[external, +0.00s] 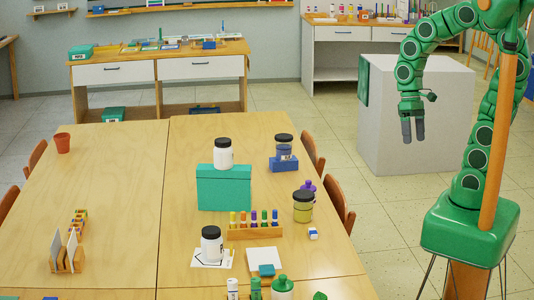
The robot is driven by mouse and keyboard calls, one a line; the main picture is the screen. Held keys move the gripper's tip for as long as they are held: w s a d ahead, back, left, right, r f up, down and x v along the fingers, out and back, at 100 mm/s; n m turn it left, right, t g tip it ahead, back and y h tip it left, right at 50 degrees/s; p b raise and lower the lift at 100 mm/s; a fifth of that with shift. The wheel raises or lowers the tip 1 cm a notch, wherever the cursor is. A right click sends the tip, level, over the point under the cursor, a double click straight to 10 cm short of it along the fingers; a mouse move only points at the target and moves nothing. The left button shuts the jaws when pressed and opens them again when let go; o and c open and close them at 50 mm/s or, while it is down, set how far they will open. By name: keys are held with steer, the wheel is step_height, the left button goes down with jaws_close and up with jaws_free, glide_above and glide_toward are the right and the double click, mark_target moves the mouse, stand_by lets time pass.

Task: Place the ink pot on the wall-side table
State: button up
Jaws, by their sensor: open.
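Several lidded jars stand on the large table (110,170), and I cannot tell for sure which is the ink pot. A dark blue jar with a dark lid (284,147) sits on a blue block. A white jar with a black lid (223,155) stands on a teal box; another white jar (212,246) stands on paper. A yellow-green jar (303,208) stands near the right edge. A wooden table with white drawers (160,69) stands along the back wall. My gripper (413,139) is open and empty, pointing down, right of the large table and in front of a grey-white block.
The wall-side table holds papers and boxes (81,52). A white block (440,110) stands behind my gripper.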

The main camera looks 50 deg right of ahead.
steer(key=s+d+r+t+h, duration=0.1)
steer(key=s+d, duration=0.3)
steer(key=d, duration=0.4)
steer(key=shift+s+d+r+n+h, duration=0.15)
steer(key=shift+s+r+n+h, duration=0.15)
steer(key=shift+h, duration=0.3)
steer(key=shift+f, duration=0.1)
stand_by(0.3)
